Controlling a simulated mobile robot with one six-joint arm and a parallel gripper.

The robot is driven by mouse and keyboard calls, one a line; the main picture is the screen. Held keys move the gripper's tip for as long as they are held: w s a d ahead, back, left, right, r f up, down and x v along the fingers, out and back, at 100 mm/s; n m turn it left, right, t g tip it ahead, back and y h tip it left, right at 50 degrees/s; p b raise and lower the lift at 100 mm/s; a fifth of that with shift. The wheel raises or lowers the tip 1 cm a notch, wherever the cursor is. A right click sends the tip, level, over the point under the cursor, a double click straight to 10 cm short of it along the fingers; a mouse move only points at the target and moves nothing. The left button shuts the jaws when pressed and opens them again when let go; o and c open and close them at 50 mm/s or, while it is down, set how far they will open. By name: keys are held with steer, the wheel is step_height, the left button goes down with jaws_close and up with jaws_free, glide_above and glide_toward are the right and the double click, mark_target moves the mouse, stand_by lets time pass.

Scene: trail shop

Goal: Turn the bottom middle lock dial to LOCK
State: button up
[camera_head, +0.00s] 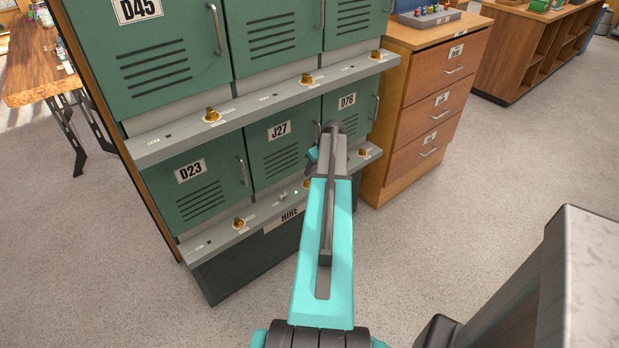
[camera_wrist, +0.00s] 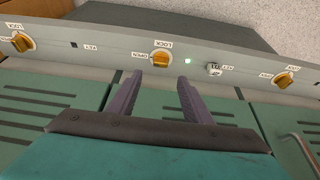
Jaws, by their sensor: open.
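The bottom middle lock dial (camera_wrist: 161,60) is a brass knob on the grey strip, centred in the upside-down wrist view. An OPEN label is left of it and a LOCK label above it. Its bar looks roughly sideways, in line with OPEN, but its exact pointing is hard to tell. My gripper (camera_wrist: 159,79) is open and empty, its two dark fingers apart, with the tips just short of the dial in the picture. I cannot tell whether they touch. In the head view my arm partly covers the dial (camera_head: 307,184) and hides most of the gripper.
Neighbouring dials (camera_wrist: 22,42) and (camera_wrist: 283,79) sit on the same strip. A small green light (camera_wrist: 188,61) glows beside the middle dial, near a key switch (camera_wrist: 213,69). Green locker J27 (camera_head: 279,148) is above the strip. A wooden drawer cabinet (camera_head: 425,110) stands to the right.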

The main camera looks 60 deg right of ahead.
mark_target(308, 181)
steer(key=p+x, duration=0.1)
steer(key=x, duration=0.8)
steer(key=shift+f+p, duration=0.3)
steer(key=shift+p, duration=0.05)
steer(key=shift+c, duration=0.2)
